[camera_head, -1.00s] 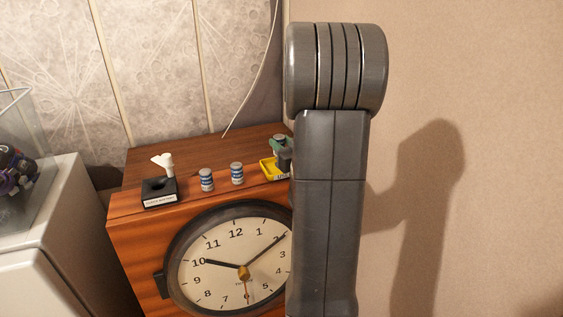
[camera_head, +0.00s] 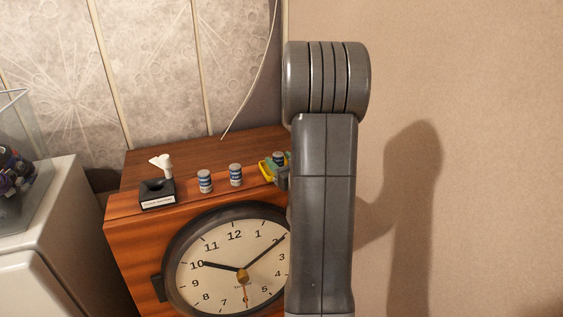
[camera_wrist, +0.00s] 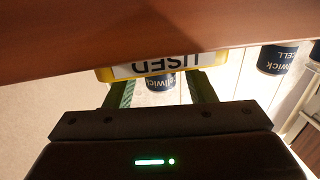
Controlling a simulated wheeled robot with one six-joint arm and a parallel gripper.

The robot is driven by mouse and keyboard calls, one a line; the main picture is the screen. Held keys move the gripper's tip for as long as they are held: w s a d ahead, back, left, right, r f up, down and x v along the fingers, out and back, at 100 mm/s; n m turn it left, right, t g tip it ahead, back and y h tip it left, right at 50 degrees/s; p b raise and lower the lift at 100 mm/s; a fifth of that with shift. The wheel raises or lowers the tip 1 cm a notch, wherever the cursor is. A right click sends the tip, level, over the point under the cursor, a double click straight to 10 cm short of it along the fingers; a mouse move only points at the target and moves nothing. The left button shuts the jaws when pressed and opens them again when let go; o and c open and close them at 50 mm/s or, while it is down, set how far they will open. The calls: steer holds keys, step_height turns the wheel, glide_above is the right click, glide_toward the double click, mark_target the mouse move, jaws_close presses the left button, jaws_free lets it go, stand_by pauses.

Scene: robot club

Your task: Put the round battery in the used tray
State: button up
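The yellow used tray (camera_head: 265,171) sits at the right end of the wooden clock cabinet's top; its USED label shows upside down in the wrist view (camera_wrist: 158,66). A blue-and-silver round battery (camera_wrist: 160,82) stands at the tray, between my green fingers, partly hidden behind the tray's front; its top shows in the head view (camera_head: 278,156). My gripper (camera_wrist: 162,84) is low at the tray, with a gap visible on each side of the battery, so it looks open around it. My arm hides part of the tray in the head view.
Two similar batteries (camera_head: 205,181) (camera_head: 236,175) stand left of the tray. A black labelled holder (camera_head: 157,194) with a white piece is at the cabinet's left end. The clock face (camera_head: 235,262) is below the top's front edge. A wall is to the right.

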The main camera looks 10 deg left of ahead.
steer(key=shift+r, duration=0.1)
steer(key=shift+r, duration=0.1)
steer(key=v, duration=1.2)
